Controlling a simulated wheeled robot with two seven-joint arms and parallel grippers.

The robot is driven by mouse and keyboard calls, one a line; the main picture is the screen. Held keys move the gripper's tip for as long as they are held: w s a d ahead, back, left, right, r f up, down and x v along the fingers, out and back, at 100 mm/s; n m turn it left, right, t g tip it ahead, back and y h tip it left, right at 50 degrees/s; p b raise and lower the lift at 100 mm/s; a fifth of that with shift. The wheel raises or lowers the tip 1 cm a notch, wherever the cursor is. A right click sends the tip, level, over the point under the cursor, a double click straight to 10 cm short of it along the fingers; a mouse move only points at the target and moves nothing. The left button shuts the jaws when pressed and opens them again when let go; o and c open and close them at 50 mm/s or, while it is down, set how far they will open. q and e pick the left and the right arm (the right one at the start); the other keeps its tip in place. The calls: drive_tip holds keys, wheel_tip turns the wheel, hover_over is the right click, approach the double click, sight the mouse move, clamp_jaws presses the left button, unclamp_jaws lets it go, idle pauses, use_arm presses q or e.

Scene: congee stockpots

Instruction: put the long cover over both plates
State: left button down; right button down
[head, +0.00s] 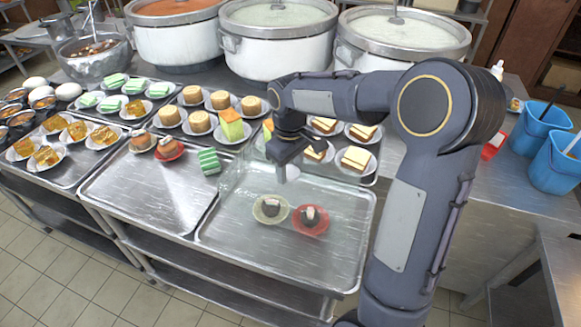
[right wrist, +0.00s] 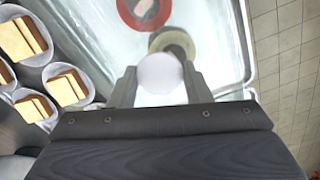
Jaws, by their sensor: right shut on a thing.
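My right gripper (head: 287,160) is shut on the pale knob of the long cover (head: 240,170), a clear see-through box. The knob shows as a white disc between the fingers in the right wrist view (right wrist: 160,75). The yellow-green plate (head: 259,213) and the red plate (head: 312,231) stand side by side on the right-hand metal tray, each with a dark and white piece of food. Both show through the cover in the head view. The cover's edges are faint, and I cannot tell whether it touches the tray. My left gripper is not in view.
Plates of cakes and sandwiches (head: 357,158) stand behind the tray (head: 225,238). A green-and-white layered block (head: 208,161) is close to the cover's left side. Large stockpots (head: 278,55) line the back. Blue containers (head: 556,165) stand at the right. The tray's front is clear.

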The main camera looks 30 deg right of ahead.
sight(291, 184)
wheel_tip(291, 184, down, 6)
drive_tip(key=b, duration=0.5)
wheel_tip(291, 184, down, 3)
drive_tip(key=shift+r+b, duration=0.1)
drive_tip(key=shift+b, duration=0.7)
drive_tip(key=c, duration=0.7)
unclamp_jaws()
drive_tip(key=shift+r, duration=0.1)
wheel_tip(291, 184, up, 7)
drive_tip(key=p, duration=0.6)
